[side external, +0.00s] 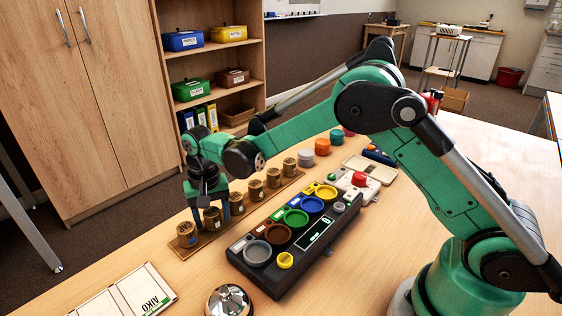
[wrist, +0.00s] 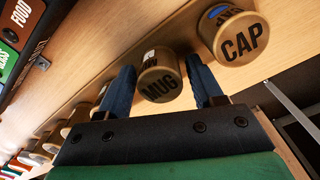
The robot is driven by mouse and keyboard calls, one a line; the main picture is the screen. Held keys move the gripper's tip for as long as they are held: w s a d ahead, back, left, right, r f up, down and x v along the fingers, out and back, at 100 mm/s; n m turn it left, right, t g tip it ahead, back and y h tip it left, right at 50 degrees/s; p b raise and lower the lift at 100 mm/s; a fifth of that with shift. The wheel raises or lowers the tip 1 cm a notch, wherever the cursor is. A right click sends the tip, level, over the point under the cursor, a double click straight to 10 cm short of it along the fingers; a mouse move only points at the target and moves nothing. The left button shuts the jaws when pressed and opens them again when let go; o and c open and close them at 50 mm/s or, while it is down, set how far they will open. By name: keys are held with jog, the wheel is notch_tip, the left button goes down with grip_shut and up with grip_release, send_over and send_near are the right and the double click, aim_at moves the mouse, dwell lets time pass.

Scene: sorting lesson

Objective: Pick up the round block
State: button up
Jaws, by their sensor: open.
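Several round wooden blocks with printed words stand in a row on a wooden strip (side external: 205,240). My gripper (side external: 211,215) points down at the near end of the row, its two blue fingers open. In the wrist view, my gripper (wrist: 160,66) has a finger on each side of the round block marked MUG (wrist: 160,86). Whether the fingers touch it I cannot tell. The MUG block also shows in the side view (side external: 212,220). The block marked CAP (wrist: 238,42) stands outside the fingers, nearest the strip's end; it shows in the side view too (side external: 187,235).
A dark console (side external: 262,283) with coloured round wells lies right of the strip. A silver bell (side external: 229,300) and a white AIKO box (side external: 128,292) are at the front. Coloured round pieces, including an orange one (side external: 322,147), stand farther back. Bare table lies left of the bell.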

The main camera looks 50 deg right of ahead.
aim_at(211, 211)
grip_shut()
dwell(0.3)
notch_tip(211, 211, up, 20)
dwell(0.4)
